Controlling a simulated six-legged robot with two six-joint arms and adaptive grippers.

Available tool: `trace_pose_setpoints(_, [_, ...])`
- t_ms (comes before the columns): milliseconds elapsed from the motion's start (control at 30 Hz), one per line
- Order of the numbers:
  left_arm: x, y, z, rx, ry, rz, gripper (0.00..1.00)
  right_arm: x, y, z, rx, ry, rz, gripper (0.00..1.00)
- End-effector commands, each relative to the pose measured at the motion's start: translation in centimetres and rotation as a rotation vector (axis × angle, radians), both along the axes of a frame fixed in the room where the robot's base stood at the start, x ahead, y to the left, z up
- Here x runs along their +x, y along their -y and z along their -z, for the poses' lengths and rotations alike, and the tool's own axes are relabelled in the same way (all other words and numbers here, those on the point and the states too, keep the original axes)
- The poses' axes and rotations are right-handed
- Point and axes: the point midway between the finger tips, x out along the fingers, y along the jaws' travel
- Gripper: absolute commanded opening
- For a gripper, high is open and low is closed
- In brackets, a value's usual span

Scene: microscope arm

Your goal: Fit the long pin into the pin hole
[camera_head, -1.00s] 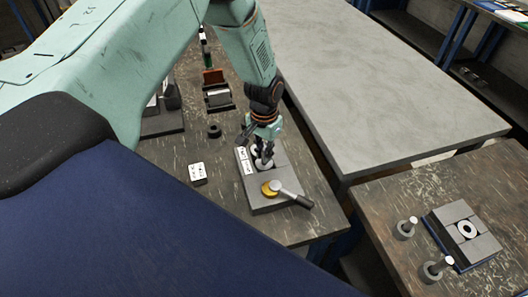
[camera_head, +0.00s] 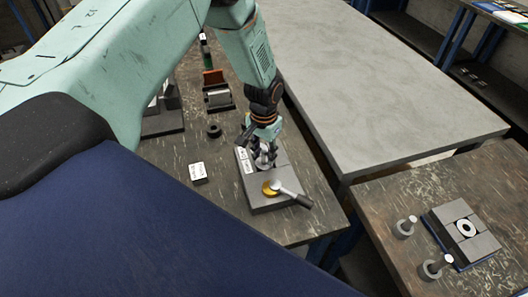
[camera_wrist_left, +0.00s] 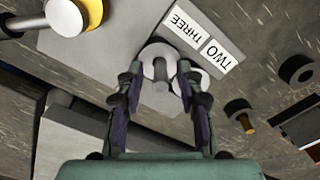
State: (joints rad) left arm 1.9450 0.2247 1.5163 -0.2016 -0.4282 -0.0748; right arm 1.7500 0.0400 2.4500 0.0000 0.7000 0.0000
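My left gripper (camera_head: 264,150) points down over a grey block (camera_head: 272,204) on the near table. In the left wrist view its two fingertips (camera_wrist_left: 159,75) stand apart, on either side of a small pale pin-like cylinder (camera_wrist_left: 160,70) in front of a light round piece. A gap seems to show beside the cylinder; contact is hidden. THREE and TWO labels (camera_wrist_left: 200,40) lie beside it. I cannot tell which piece is the long pin or where the pin hole is. My right gripper is not in view.
On the right table (camera_head: 380,200) stand a grey fixture with a white ring (camera_head: 467,229) and two round stands (camera_head: 405,228) with pale-topped pins. A white labelled cube (camera_head: 198,172) and a black ring (camera_head: 214,131) lie left of the block. The large grey table (camera_head: 390,80) is bare.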

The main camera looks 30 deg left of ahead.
Motion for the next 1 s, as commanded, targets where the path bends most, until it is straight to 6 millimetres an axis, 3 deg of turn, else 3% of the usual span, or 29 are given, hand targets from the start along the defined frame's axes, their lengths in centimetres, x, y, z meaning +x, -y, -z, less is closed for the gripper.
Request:
trace_pose_setpoints(167, [0.1,0.0,-2.3,0.0,0.004,0.0,0.37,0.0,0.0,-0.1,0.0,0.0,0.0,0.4])
trace_pose_setpoints(600, [0.0,0.0,-10.5,-0.001,0.002,0.0,0.37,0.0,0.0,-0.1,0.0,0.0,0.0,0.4])
trace_pose_setpoints(800, [0.0,0.0,-12.0,0.0,0.0,0.0,0.37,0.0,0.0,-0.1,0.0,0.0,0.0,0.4])
trace_pose_setpoints(1000, [0.0,0.0,-12.1,0.0,0.0,0.0,0.37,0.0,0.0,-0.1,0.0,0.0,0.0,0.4])
